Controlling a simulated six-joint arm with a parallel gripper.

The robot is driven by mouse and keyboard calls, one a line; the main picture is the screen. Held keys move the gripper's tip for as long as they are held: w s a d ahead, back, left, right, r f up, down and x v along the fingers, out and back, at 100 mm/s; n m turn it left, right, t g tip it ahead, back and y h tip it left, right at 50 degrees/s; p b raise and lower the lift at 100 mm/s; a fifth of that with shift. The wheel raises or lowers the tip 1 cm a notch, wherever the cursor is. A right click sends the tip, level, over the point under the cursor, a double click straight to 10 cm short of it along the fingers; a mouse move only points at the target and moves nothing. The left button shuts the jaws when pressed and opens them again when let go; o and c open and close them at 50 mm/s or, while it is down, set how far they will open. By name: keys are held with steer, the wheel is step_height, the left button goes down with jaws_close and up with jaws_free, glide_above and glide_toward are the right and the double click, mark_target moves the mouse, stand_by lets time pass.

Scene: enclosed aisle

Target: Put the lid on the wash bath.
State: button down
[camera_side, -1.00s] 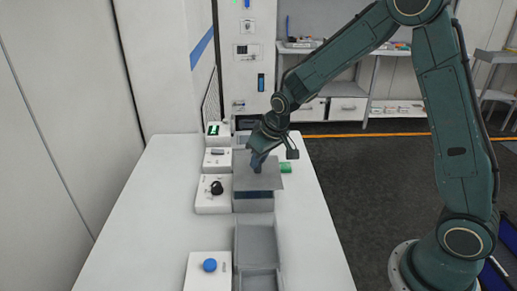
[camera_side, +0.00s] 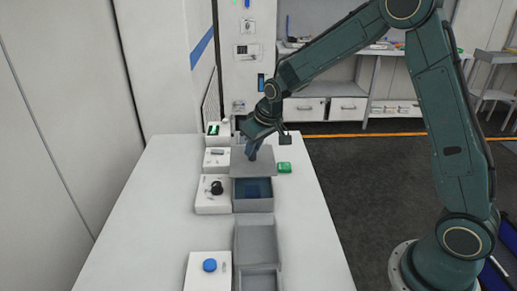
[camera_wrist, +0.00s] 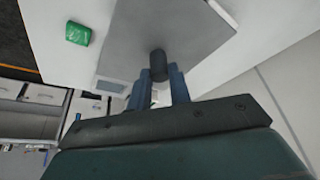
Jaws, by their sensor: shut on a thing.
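The lid (camera_side: 262,168) is a flat grey plate with a dark upright knob (camera_wrist: 158,63) in its middle. My gripper (camera_side: 252,153) is shut on the knob; in the wrist view its two blue fingers (camera_wrist: 159,78) stand either side of it. The wash bath (camera_side: 253,206) is a grey box with dark blue inside, on the white table. Its opening shows almost whole. The lid is behind it in the side view, near its back edge; I cannot tell its height. The lid also fills the upper middle of the wrist view (camera_wrist: 195,35).
A green block (camera_side: 285,167) lies right of the lid. White blocks line the left, one with a black item (camera_side: 216,188), one with a blue cap (camera_side: 210,265). A grey open container (camera_side: 257,246) stands in front of the bath. The table's left side is clear.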

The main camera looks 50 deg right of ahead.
mark_target(256, 161)
steer(key=shift+f, duration=3.45)
steer(key=shift+f, duration=0.75)
steer(key=c, duration=1.2)
jaws_free()
steer(key=shift+r, duration=0.15)
steer(key=v, duration=1.2)
steer(key=shift+s+r, duration=0.15)
steer(key=shift+r, duration=0.25)
steer(key=shift+s+r, duration=0.2)
steer(key=shift+r, duration=0.15)
